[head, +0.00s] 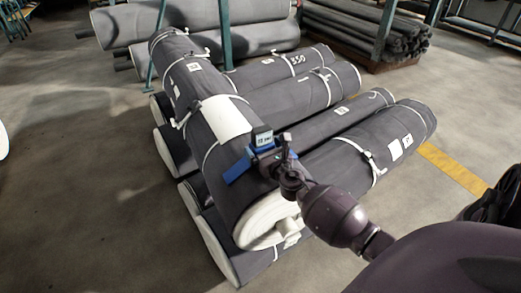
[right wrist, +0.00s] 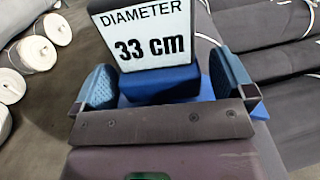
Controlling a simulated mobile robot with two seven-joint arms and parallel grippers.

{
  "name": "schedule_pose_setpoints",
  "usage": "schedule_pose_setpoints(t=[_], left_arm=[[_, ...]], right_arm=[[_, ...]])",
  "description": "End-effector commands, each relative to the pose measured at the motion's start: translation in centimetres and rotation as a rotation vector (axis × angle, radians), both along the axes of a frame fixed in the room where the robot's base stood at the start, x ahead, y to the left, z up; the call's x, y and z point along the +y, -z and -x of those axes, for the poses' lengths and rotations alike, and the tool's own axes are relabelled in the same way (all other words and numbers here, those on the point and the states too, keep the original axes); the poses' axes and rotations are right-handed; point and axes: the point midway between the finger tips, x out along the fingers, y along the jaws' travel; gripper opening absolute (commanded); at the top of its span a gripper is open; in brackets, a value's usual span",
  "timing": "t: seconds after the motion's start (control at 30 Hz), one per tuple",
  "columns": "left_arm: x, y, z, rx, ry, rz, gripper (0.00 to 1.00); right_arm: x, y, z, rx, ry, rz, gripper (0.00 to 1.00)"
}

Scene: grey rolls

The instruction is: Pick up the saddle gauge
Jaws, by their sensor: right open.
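The saddle gauge (head: 238,169) is blue and sits on top of the uppermost grey roll (head: 228,200), near its front end. Its upright plate (right wrist: 150,40) reads "DIAMETER 33 cm" in the right wrist view and rises from a blue block (right wrist: 160,86). My right gripper (right wrist: 165,88) is open, with one blue finger on each side of the block. A gap shows on the right side; on the left I cannot tell whether the finger touches. In the head view my right gripper (head: 266,153) covers part of the gauge. My left gripper is not in view.
The uppermost roll lies across several strapped grey rolls (head: 345,170). More rolls (head: 235,40) lie on a rack with green posts (head: 225,35) behind. A stack of dark thin rolls (head: 365,30) is at the back right. Floor (head: 80,190) is clear on the left.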

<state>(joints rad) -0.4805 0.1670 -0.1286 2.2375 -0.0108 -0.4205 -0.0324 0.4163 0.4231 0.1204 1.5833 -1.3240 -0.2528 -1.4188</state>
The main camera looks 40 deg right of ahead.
Motion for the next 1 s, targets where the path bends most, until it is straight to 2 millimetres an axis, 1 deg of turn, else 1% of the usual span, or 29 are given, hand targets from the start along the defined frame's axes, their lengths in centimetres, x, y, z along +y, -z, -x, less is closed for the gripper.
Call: schedule_pose_setpoints(t=[0.03,0.13,0.4,0.43,0.83,1.0], left_arm=[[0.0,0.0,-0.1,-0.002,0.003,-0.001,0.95],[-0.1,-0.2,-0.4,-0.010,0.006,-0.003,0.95],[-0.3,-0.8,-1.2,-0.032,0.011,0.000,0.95],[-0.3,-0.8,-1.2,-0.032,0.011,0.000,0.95],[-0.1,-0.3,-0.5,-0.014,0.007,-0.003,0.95],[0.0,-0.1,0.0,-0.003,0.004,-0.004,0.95]], right_arm=[[-0.1,0.1,-0.6,0.001,0.000,0.001,1.00],[-0.3,0.0,-1.3,0.000,-0.001,0.000,1.00],[-0.4,-0.1,-1.5,0.000,-0.001,0.000,1.00],[-0.3,-0.1,-1.5,0.000,-0.001,-0.001,0.98],[-0.3,-0.1,-1.5,0.000,-0.001,-0.001,0.37],[-0.3,-0.2,-1.5,-0.002,-0.001,-0.001,0.37]])
